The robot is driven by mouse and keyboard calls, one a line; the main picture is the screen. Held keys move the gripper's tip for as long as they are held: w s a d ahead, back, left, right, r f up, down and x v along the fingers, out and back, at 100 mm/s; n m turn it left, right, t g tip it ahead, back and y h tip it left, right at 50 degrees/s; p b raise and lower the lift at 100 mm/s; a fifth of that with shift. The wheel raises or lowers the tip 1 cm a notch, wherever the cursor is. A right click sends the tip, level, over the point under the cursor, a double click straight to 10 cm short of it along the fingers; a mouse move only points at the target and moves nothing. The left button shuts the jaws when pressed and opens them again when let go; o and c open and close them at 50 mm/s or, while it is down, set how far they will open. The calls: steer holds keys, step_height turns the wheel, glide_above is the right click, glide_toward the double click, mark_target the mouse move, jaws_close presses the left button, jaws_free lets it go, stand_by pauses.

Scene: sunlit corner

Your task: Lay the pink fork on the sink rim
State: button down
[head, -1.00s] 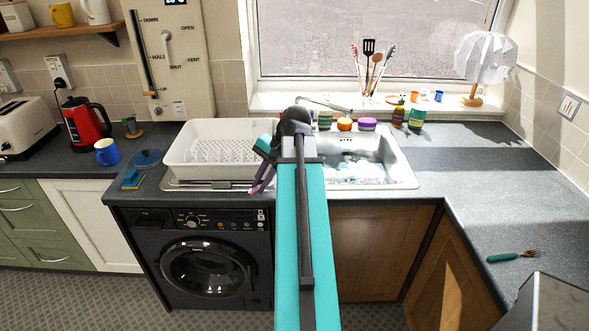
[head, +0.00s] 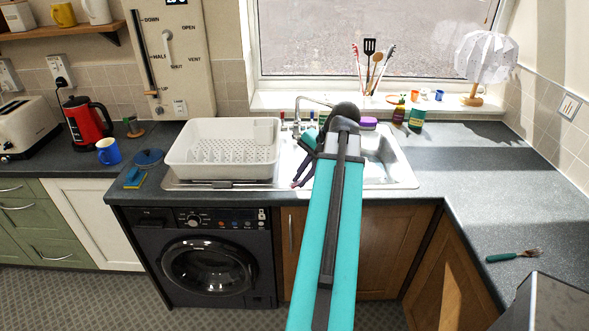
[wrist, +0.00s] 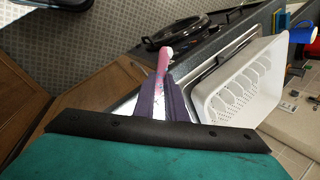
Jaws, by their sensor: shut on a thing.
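The pink fork (wrist: 164,62) sticks out between the purple-grey fingers of my gripper (wrist: 160,92) in the wrist view; the jaws are shut on it. In the head view my gripper (head: 300,178) is over the left part of the steel sink, just right of the dish rack, and the fork cannot be made out clearly there. The sink rim (head: 408,182) shows as a bright steel edge along the counter front and right side. My arm hides part of the sink. Whether the fork touches the rim cannot be told.
A white dish rack (head: 180,165) stands left of the sink. A purple-topped item (head: 369,122) and bottles (head: 417,118) stand behind it.

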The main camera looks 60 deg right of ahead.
steer(key=shift+w+d, duration=0.1)
steer(key=w+d+f+p, duration=0.1)
steer(key=w+d+p, duration=0.4)
steer(key=w+d, duration=0.5)
steer(key=shift+w+d+f+p, duration=0.25)
steer(key=shift+w+d+p, duration=0.1)
steer(key=shift+w, duration=0.4)
steer(key=shift+f, duration=0.1)
steer(key=shift+f+p, duration=1.05)
steer(key=shift+f, duration=0.65)
steer(key=shift+f, duration=0.1)
steer(key=c, duration=1.8)
jaws_free()
